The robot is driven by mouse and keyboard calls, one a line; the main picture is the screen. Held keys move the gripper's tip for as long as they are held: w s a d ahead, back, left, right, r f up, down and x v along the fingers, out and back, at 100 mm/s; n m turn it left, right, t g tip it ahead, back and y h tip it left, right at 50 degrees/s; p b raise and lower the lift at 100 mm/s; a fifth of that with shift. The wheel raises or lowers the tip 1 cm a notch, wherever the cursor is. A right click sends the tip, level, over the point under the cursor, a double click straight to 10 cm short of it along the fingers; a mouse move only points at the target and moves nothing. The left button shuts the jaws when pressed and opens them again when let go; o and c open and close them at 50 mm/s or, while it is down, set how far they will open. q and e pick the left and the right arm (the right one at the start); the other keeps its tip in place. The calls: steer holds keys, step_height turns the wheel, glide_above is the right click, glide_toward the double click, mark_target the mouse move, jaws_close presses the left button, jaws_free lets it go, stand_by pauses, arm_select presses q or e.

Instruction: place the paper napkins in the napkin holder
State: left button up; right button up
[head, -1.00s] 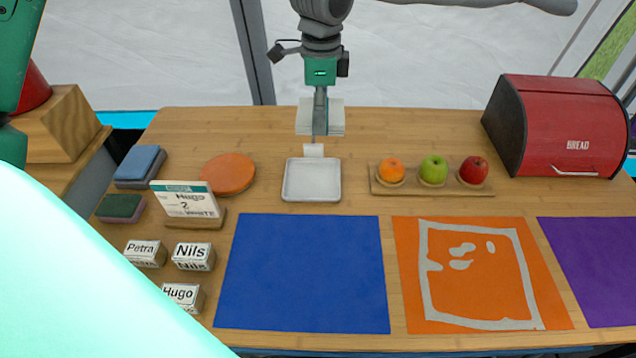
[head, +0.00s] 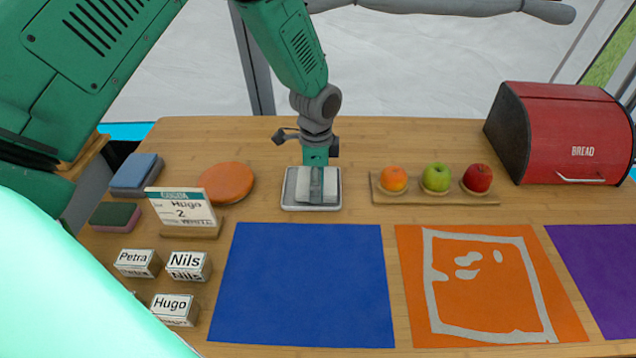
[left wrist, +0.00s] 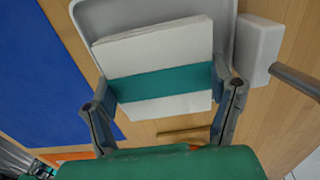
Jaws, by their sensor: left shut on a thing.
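The napkin holder (head: 287,200) is a pale shallow tray near the middle back of the table. My left gripper (head: 316,190) points down over it in the head view. It is shut on the paper napkins (head: 327,186), a white stack with a teal band. In the left wrist view the fingers (left wrist: 163,86) press the stack's two sides at the band, and the napkins (left wrist: 155,45) overlap the tray's rim (left wrist: 85,20). The stack lies slightly turned against the tray. I cannot tell whether it touches the tray floor. My right gripper is not seen.
A white block (left wrist: 258,48) and a grey rod (left wrist: 297,82) are beside the tray. A round orange-brown board (head: 226,183) lies left, a fruit board (head: 408,200) right. The blue mat (head: 305,285) in front is empty.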

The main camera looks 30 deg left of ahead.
arm_select(q)
steer(key=shift+a+f, duration=0.3)
steer(key=shift+a, duration=0.2)
steer(key=shift+a+f, duration=0.25)
steer(key=shift+a, duration=0.2)
steer(key=shift+c, duration=0.5)
steer(key=o, duration=1)
steer(key=shift+s+a, duration=0.1)
steer(key=shift+a, duration=0.15)
steer(key=shift+c, duration=0.2)
steer(key=shift+d+r, duration=0.15)
steer(key=shift+d, duration=0.65)
steer(key=shift+d+r, duration=0.15)
steer(key=shift+r, duration=0.1)
steer(key=r, duration=0.2)
steer(key=a+r+p, duration=0.1)
steer(key=r, duration=0.2)
steer(key=shift+w+a+r, duration=0.2)
steer(key=shift+r+p, duration=0.6)
steer(key=shift+r, duration=2.35)
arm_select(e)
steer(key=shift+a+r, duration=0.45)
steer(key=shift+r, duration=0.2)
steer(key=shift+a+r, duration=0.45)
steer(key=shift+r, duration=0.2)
arm_select(q)
steer(key=shift+d, duration=0.15)
